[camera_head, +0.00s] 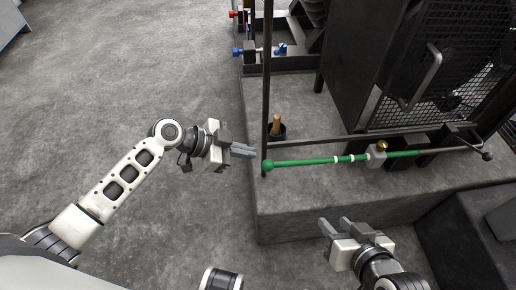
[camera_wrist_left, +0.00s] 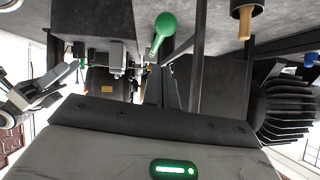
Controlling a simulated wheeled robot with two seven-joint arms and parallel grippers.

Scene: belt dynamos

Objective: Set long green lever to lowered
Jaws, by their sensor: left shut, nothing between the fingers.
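The long green lever (camera_head: 310,161) runs across the front of the machine, from a green ball knob at its left end to a metal bracket (camera_head: 376,158) with a brass-coloured cap. It has white bands near the bracket. Its height setting is hard to tell from above. My left gripper (camera_head: 255,152) is shut and empty, its tips just left of the knob and apart from it in the picture. In the left wrist view the green knob (camera_wrist_left: 167,22) shows beyond the fingers (camera_wrist_left: 162,88). My right gripper (camera_head: 335,223) has its fingers apart, below the lever in the picture.
A dark upright post (camera_head: 266,85) stands just behind the knob. A wooden-handled peg (camera_head: 276,124) sits in a dark cup nearby. Red and blue fittings (camera_head: 250,51) are at the back. A black mesh-guarded machine (camera_head: 400,70) fills the right. Open floor (camera_head: 110,90) lies left.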

